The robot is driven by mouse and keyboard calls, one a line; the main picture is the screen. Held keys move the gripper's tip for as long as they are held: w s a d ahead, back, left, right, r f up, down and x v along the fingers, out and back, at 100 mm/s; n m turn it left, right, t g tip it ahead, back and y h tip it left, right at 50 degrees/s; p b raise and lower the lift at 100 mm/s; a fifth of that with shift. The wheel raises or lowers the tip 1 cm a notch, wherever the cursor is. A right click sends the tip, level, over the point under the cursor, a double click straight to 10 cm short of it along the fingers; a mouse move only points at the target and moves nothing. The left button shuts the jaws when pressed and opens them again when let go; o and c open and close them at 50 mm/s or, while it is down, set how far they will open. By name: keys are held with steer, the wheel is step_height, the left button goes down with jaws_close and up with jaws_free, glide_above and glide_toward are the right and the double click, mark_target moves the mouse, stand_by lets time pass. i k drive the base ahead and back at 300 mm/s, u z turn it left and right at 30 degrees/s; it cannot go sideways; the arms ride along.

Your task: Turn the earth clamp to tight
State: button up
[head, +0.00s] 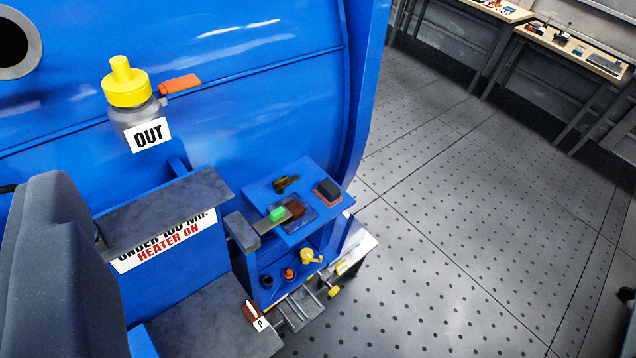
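My gripper (248,280) appears as a dark grey body at the left, with an upper and a lower grey finger reaching right. Beyond the tips is a small blue box with several fittings. A yellow knob (311,256) stands out from its front face. A second yellow handle (335,292) sits lower, by a grey metal bracket (298,308). I cannot tell which fitting is the earth clamp. No tight mark can be read.
The large blue motor housing (250,80) fills the left and centre. A yellow-capped grey fitting (127,85) carries an OUT label. A HEATER ON sign (168,247) is partly covered by the upper finger.

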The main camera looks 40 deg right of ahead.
mark_target(280, 184)
steer(key=u, duration=0.15)
steer(key=i, duration=0.85)
steer(key=z, duration=0.05)
